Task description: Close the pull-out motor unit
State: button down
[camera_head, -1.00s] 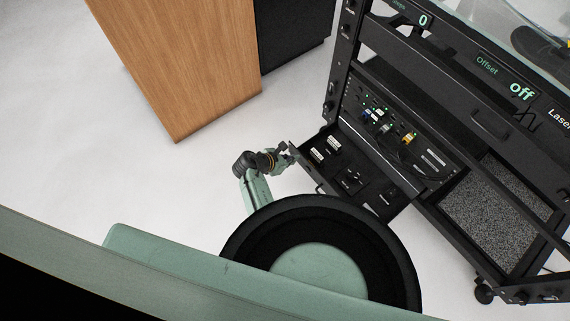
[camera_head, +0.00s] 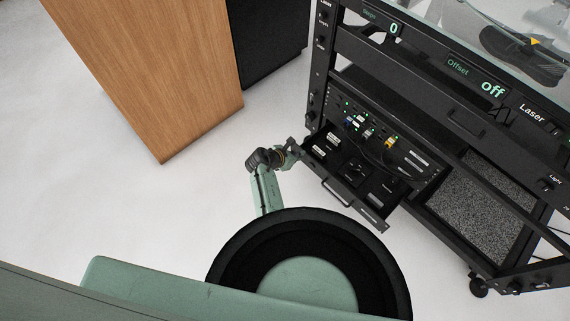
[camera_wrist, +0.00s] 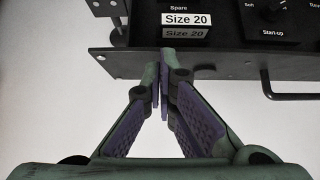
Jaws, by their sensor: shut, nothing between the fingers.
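The pull-out motor unit (camera_head: 377,213) is a black drawer that stands out from the lower part of the black rack, with its handle (camera_head: 336,193) on the front. In the wrist view its front edge (camera_wrist: 225,63) runs across the top, with "Size 20" labels (camera_wrist: 186,19) and a knob behind it, and part of the handle (camera_wrist: 287,96) at the right. My gripper (camera_head: 296,147) is at the left end of the drawer front. In the wrist view my gripper (camera_wrist: 166,52) is shut and empty, its tips overlapping the front edge. I cannot tell whether they touch it.
The rack (camera_head: 345,65) carries lit displays and, above the drawer, a panel with cables (camera_head: 365,130). A wooden cabinet (camera_head: 150,75) and a dark box (camera_head: 262,45) stand at the back left. White floor (camera_head: 90,190) is free left of my arm.

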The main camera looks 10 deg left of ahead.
jog(key=w+d, duration=0.2)
jog(key=w, duration=0.1)
jog(key=w+d+b, duration=0.1)
jog(key=w+d, duration=0.2)
jog(key=w, duration=0.1)
jog(key=w+d+b, duration=0.1)
jog(key=w+d, duration=0.2)
jog(key=shift+w, duration=0.4)
